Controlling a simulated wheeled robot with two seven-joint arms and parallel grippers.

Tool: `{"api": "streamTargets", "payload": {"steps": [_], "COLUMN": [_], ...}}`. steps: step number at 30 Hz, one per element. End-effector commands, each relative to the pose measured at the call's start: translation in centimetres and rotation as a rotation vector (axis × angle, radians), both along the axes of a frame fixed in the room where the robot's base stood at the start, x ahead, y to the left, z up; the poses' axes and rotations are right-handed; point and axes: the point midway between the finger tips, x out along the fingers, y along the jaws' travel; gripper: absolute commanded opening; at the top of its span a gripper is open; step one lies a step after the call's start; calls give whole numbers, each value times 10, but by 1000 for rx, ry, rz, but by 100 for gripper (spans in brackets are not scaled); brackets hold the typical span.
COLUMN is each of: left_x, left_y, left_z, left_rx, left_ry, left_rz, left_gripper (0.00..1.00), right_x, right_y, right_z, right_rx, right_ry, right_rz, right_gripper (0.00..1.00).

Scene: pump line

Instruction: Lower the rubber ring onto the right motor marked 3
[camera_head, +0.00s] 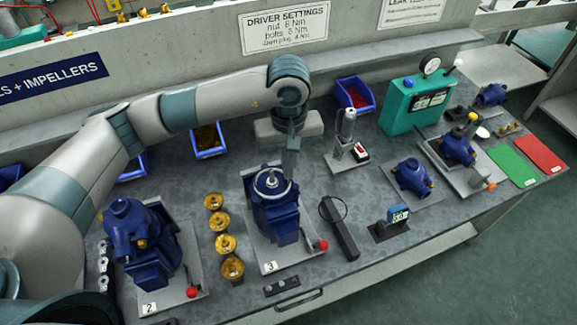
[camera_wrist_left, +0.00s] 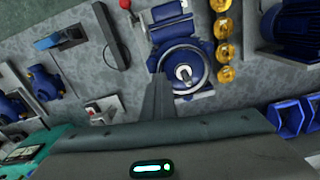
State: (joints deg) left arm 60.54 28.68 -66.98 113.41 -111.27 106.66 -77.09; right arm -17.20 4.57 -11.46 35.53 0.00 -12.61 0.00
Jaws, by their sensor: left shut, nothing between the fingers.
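A thin black ring (camera_head: 346,209), seemingly the rubber ring, lies at the upper end of a dark bar, right of the motor. My left gripper (camera_head: 290,172) points down by the motor's top, its fingers shut and empty. In the left wrist view the closed fingers (camera_wrist_left: 160,85) are beside the round face; contact cannot be told. My right gripper is not in view.
The motor marked 2 (camera_head: 142,245) stands left, with several brass parts (camera_head: 224,243) between the motors. A red-tipped lever (camera_head: 320,244) is at motor 3's plate. Blue bins line the back.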

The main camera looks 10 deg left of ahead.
Motion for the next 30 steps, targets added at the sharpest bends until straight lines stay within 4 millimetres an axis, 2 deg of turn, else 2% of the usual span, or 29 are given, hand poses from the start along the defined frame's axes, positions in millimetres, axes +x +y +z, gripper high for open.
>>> {"api": "streamTargets", "payload": {"steps": [23,24,27,30], "left_x": [0,0,0,0], "left_y": [0,0,0,1], "left_z": [-5,-4,-4,-4], "left_rx": [0,0,0,3], "left_ry": [0,0,0,1], "left_rz": [0,0,0,0], "left_gripper": [0,1,20,20], "right_x": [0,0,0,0], "right_y": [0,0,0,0], "right_z": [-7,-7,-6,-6], "right_rx": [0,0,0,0], "right_ry": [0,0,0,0], "right_rz": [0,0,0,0], "right_gripper": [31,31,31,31]}}
